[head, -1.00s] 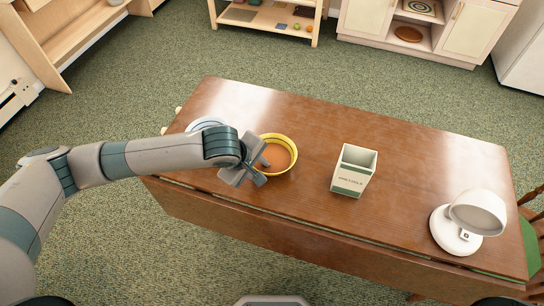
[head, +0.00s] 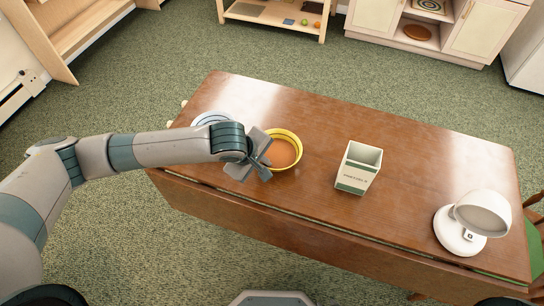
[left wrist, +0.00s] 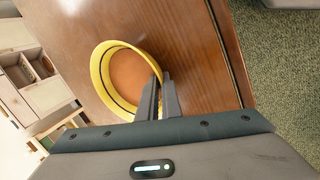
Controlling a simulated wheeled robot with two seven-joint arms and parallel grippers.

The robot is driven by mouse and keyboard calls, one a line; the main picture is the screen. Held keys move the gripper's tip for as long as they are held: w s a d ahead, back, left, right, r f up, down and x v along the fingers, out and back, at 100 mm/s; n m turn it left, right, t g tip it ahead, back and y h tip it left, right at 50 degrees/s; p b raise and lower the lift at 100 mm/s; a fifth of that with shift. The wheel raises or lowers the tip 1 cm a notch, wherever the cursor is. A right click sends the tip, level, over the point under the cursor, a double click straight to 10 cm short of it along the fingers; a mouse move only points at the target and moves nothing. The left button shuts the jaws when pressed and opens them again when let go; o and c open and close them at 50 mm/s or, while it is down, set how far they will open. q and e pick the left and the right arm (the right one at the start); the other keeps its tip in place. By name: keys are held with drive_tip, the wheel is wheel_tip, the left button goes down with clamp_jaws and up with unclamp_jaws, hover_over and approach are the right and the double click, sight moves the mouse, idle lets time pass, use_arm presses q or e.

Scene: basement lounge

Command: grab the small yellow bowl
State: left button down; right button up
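The small yellow bowl (head: 297,141), with an orange-brown inside, is on the wooden table, left of the pretzel box. My left gripper (head: 268,157) is at the bowl's near-left rim in the head view. In the left wrist view, the gripper's fingers (left wrist: 160,80) are close together with the bowl's (left wrist: 98,72) rim running between them, so it looks shut on the rim. The fingers hide that part of the rim. I cannot tell whether the bowl is lifted off the table. My right gripper is not in view.
The wooden table (head: 310,205) also carries a white-and-green pretzel box (head: 358,169) and a white lamp (head: 462,230) at the right. A pale plate or bowl (head: 211,118) lies behind my left wrist. The tabletop between the box and the lamp is clear.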

use_arm(q)
drive_tip(key=shift+r, duration=0.1)
use_arm(e)
drive_tip(key=shift+s, duration=0.1)
